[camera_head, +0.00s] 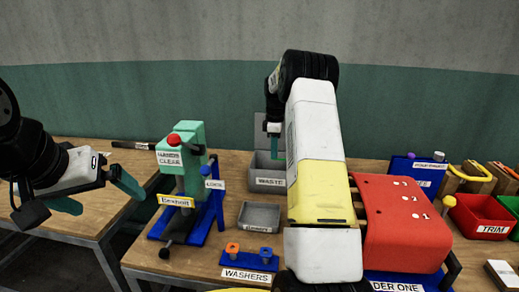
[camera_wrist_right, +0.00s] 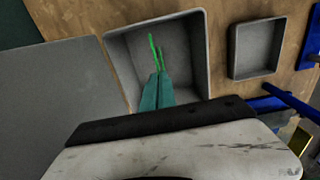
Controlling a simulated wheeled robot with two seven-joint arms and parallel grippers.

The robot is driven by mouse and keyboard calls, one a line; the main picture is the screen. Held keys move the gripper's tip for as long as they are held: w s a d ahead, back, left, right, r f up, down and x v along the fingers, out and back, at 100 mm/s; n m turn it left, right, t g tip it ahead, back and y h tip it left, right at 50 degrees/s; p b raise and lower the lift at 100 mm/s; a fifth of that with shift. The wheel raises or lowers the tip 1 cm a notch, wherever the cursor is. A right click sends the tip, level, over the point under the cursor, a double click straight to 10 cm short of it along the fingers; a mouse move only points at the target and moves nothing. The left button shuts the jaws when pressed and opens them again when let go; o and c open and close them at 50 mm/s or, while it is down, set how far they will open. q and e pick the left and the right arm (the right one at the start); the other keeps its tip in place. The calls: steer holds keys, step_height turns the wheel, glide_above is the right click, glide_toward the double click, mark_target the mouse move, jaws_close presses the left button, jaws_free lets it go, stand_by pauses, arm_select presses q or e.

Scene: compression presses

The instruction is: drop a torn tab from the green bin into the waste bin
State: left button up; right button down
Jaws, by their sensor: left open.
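The grey waste bin (camera_head: 270,181), labelled WASTE, stands at the back of the middle table, partly behind my right arm. My right gripper (camera_head: 275,150) points down over it. In the right wrist view the right gripper's teal fingers (camera_wrist_right: 158,76) are close together over the open waste bin (camera_wrist_right: 190,55). A thin bright green torn tab (camera_wrist_right: 154,48) sticks out from between the fingertips. My left gripper (camera_head: 97,193) is open and empty at the left, above the table edge. A green bin (camera_head: 512,204) is partly cut off at the right edge.
A small grey tray (camera_head: 259,216) and a blue washers stand (camera_head: 247,262) lie in front of the waste bin. A green press (camera_head: 182,150) with a blue frame stands left of it. A red press (camera_head: 403,225) and red trim bin (camera_head: 482,215) are to the right.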

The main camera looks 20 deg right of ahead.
steer(key=c, duration=1.6)
jaws_free()
steer(key=shift+r, duration=0.15)
step_height(320, 180, up, 7)
steer(key=shift+r, duration=0.3)
